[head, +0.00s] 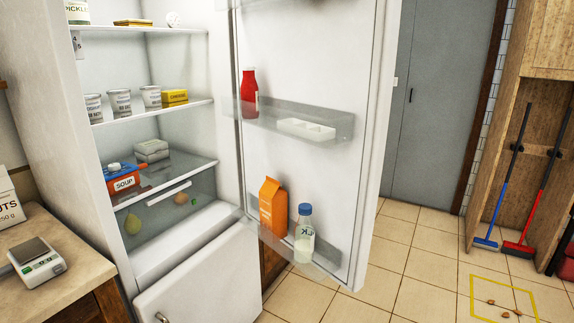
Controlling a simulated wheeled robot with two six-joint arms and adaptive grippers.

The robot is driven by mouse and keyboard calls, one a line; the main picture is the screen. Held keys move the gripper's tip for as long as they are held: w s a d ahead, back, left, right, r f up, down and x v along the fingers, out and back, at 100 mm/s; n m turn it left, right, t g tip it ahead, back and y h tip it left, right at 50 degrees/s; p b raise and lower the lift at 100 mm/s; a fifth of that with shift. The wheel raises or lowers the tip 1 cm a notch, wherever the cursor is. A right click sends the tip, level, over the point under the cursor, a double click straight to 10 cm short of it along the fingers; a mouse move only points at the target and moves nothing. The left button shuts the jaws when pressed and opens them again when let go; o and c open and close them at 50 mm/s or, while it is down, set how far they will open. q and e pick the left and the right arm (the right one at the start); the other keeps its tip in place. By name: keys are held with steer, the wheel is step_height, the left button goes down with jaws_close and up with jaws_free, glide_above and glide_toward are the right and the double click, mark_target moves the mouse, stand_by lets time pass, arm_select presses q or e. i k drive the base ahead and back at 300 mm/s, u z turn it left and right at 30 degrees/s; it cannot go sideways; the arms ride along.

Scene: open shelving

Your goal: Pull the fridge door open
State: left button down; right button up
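The fridge (185,140) stands at the left of the head view with its inside showing. Its upper door (310,75) is swung wide open to the right, with its inner face and door shelves towards me. The door shelves hold a red bottle (249,93), a white tray (306,129), an orange carton (272,206) and a milk bottle (304,233). The lower door (205,287), with a handle (161,318) at its left, looks closed. The outer face of the upper door is hidden. Neither of my grippers is in view.
A counter (75,262) with a scale (35,262) stands at the left, close to the fridge. Tiled floor (400,262) is open to the right of the door. Crumbs lie inside a yellow floor outline (472,298). Brooms (508,180) lean in a wooden alcove at the right.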

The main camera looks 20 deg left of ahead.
mark_target(331, 63)
steer(key=u, duration=0.3)
steer(key=i, duration=0.9)
steer(key=z, duration=0.45)
